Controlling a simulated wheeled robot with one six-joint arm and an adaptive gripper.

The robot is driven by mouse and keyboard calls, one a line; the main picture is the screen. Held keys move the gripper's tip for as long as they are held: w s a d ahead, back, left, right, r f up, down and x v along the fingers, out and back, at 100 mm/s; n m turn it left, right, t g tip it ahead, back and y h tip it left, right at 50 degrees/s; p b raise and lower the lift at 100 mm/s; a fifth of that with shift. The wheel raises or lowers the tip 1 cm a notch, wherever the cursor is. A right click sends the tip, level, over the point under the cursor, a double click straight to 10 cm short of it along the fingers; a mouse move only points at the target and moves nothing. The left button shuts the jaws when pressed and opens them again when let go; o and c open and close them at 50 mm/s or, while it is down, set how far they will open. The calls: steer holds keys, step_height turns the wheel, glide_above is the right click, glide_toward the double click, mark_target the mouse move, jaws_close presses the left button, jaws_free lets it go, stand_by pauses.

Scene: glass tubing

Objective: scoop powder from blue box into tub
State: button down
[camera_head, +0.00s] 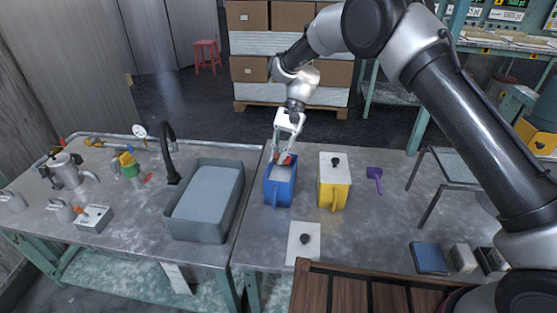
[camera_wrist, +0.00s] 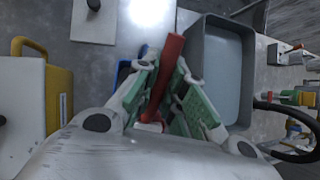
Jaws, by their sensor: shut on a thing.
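My gripper (camera_head: 284,151) is shut on a red handle (camera_wrist: 170,62), likely a scoop's, and points down at the open top of the blue box (camera_head: 279,192). The handle also shows as a small red patch between the fingers in the head view. Its lower end is hidden, so I cannot tell whether it holds powder. In the wrist view my gripper (camera_wrist: 163,84) covers most of the blue box (camera_wrist: 122,73). Pale contents show at the box's mouth. The grey tub (camera_head: 239,190) stands left of the box and shows no visible powder.
A lidded yellow box (camera_head: 335,188) stands close right of the blue box. A white lid (camera_head: 297,250) with a black knob lies in front. A purple scoop (camera_head: 375,174) lies to the right. A black faucet (camera_head: 168,145) rises behind the tub's left side.

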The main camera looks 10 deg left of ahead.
steer(key=shift+r, duration=2.75)
steer(key=r+t, duration=0.2)
steer(key=t, duration=0.1)
steer(key=shift+s, duration=0.2)
steer(key=shift+r+n+t, duration=0.3)
steer(key=shift+r+t, duration=0.1)
steer(key=shift+t, duration=0.8)
steer(key=shift+w+r+t, duration=0.1)
steer(key=shift+w+t, duration=0.1)
steer(key=shift+t, duration=0.3)
steer(key=shift+s, duration=0.1)
